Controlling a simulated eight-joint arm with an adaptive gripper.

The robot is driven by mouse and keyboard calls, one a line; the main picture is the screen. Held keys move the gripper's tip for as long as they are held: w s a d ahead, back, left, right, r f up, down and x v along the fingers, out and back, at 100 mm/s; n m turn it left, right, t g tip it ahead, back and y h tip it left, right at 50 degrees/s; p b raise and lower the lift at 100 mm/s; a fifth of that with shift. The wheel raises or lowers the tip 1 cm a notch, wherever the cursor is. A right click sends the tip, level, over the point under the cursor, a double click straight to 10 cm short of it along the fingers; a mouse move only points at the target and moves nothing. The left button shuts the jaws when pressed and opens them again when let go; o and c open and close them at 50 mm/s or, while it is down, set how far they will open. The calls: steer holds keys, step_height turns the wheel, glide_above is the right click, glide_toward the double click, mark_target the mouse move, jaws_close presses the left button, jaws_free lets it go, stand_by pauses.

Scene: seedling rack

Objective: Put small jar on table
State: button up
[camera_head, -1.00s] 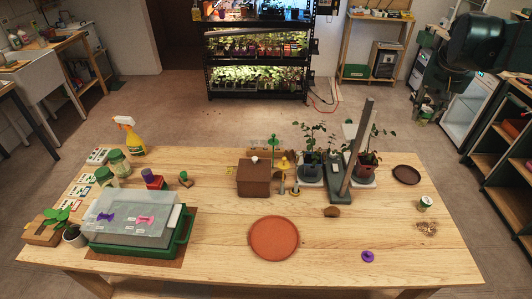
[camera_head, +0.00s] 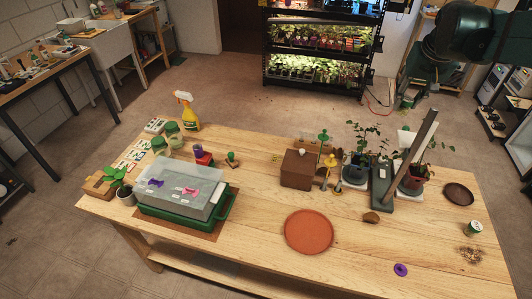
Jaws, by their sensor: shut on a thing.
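A small jar (camera_head: 407,101), dark with a pale part, hangs under my gripper (camera_head: 407,92) at the upper right. It is held in the air beyond the table's far right edge, over the floor. My gripper looks shut on it; the fingers are small and dark, so the exact grip is hard to see. The wooden table (camera_head: 270,255) fills the middle of the view. Two larger glass jars with green lids (camera_head: 172,130) stand at its back left. A small white-and-green can (camera_head: 474,229) stands near its right edge.
A terracotta saucer (camera_head: 308,232), a purple knob-like piece (camera_head: 401,269) and a stone (camera_head: 371,218) lie on the table. Potted plants and a leaning post (camera_head: 417,155) stand at the back right. A covered green tray (camera_head: 225,212) is at the left. The front middle is clear.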

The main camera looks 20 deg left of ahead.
steer(key=s+a+n+y+p, duration=0.15)
steer(key=a+n, duration=0.45)
steer(key=a, duration=2.4)
steer(key=s+a+n+g+y, duration=0.15)
steer(key=s+a, duration=0.25)
steer(key=a, duration=0.5)
steer(key=s+a+n, duration=0.2)
steer(key=s+a, duration=0.2)
steer(key=a, duration=0.5)
steer(key=s+a+n+g+y, duration=0.15)
steer(key=s+a, duration=0.25)
steer(key=a, duration=0.5)
step_height(320, 180, down, 26)
steer(key=t, duration=0.1)
steer(key=shift+h+p, duration=0.35)
steer(key=shift+p, duration=0.05)
steer(key=shift+d+f, duration=0.1)
steer(key=shift+f, duration=0.05)
steer(key=shift+f+b, duration=0.4)
steer(key=shift+f, duration=2.65)
steer(key=shift+f, duration=0.1)
steer(key=shift+f, duration=1.8)
